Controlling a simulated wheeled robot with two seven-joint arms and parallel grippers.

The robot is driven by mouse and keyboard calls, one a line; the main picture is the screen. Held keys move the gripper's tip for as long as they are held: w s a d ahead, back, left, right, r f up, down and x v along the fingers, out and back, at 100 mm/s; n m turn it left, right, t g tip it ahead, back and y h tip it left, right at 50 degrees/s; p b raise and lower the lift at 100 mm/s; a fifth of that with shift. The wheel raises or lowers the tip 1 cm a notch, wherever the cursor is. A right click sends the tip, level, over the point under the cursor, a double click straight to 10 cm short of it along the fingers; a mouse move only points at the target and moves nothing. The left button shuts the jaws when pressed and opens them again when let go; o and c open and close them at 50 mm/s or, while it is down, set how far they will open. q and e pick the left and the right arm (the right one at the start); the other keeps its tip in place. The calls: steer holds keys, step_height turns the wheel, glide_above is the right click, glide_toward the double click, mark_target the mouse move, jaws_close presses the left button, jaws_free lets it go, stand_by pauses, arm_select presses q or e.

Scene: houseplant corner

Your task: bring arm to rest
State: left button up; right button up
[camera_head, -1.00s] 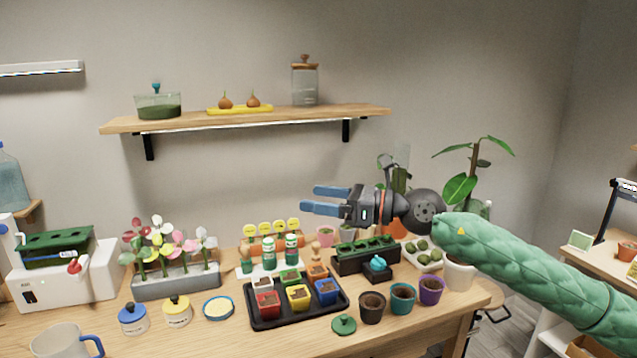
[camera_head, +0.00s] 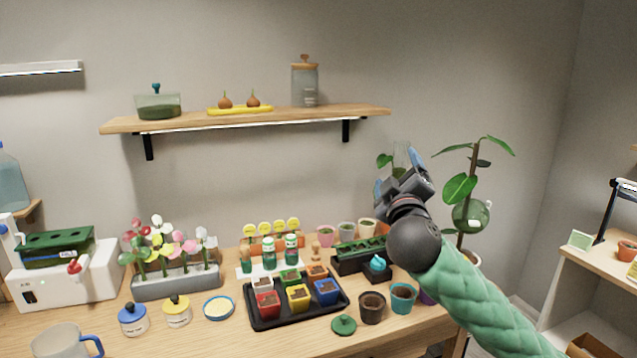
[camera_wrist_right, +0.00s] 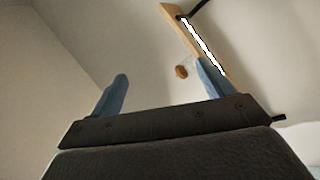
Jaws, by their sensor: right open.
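My right arm (camera_head: 480,300), in a green quilted sleeve, comes in from the lower right in the head view. Its gripper (camera_head: 398,172) is raised above the right end of the table, pointing up and away toward the wall. In the right wrist view the two blue fingers (camera_wrist_right: 162,88) stand wide apart with nothing between them. Beyond them are bare wall and the underside of the wooden shelf (camera_wrist_right: 195,40). The shelf also shows in the head view (camera_head: 250,119), left of the gripper. My left gripper is in neither view.
A leafy plant (camera_head: 460,188) with a glass globe (camera_head: 471,215) stands right of the gripper. Below are a black tray (camera_head: 262,321) of coloured pots, a dark pot (camera_head: 371,308) and a teal pot (camera_head: 403,298). The air above the table's left half is free.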

steer(key=s+f+m+g+y, duration=0.15)
steer(key=s+f+g, duration=0.3)
steer(key=f, duration=0.75)
steer(key=s+f+m+g, duration=0.25)
steer(key=s+f, duration=0.25)
steer(key=f, duration=0.6)
steer(key=s+f+m+g+y, duration=0.1)
steer(key=s+f+g, duration=0.4)
steer(key=f, duration=0.7)
steer(key=s+f+m+g, duration=0.1)
steer(key=s+f+g, duration=0.2)
steer(key=s+f, duration=0.9)
steer(key=s+a+f+m+g, duration=0.1)
steer(key=s+f+g, duration=0.3)
steer(key=s+f, duration=0.8)
steer(key=s, duration=0.5)
steer(key=shift+s+a+f+m, duration=0.3)
steer(key=shift+f+m, duration=0.05)
steer(key=shift+m, duration=0.05)
